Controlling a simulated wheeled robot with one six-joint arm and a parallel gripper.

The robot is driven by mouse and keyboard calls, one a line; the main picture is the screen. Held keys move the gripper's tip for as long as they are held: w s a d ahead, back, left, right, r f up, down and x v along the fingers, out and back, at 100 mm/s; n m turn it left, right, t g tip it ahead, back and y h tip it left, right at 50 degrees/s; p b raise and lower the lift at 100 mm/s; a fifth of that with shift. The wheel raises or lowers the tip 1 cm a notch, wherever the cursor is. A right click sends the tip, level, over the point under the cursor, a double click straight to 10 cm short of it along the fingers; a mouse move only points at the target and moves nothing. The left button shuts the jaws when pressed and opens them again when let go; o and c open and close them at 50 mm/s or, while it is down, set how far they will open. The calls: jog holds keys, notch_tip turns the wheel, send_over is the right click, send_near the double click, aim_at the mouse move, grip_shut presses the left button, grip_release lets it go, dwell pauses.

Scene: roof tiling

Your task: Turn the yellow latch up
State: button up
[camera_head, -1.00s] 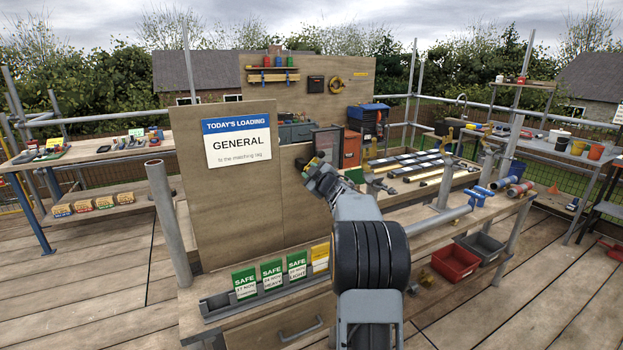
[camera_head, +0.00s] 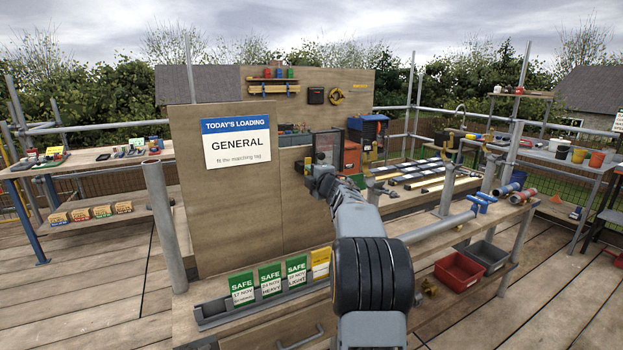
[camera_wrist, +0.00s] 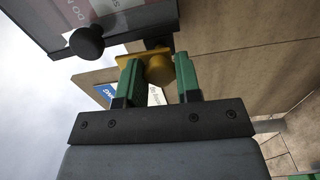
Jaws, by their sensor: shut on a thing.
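The yellow latch (camera_wrist: 160,68) shows in the wrist view as a yellow plate with a rounded knob, at the edge of a dark-framed door (camera_wrist: 120,32). My gripper (camera_wrist: 157,78) has a green finger on each side of the knob and is shut on it. In the head view my gripper (camera_head: 316,178) is at the lower left of the dark framed case (camera_head: 327,147).
A black round knob (camera_wrist: 87,42) stands on the door beside the latch. The plywood board with the loading sign (camera_head: 237,141) rises close to the left of my arm. A rack with safe tags (camera_head: 241,288) lies below. Rails and tiles (camera_head: 430,172) lie to the right.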

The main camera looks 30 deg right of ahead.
jog(key=shift+n, duration=0.3)
dwell(0.4)
jog(key=o, duration=0.9)
jog(key=s+a+b, duration=0.1)
jog(key=s+a, duration=0.1)
jog(key=s, duration=1.1)
jog(key=shift+s+b, duration=0.35)
jog(key=shift+b, duration=0.05)
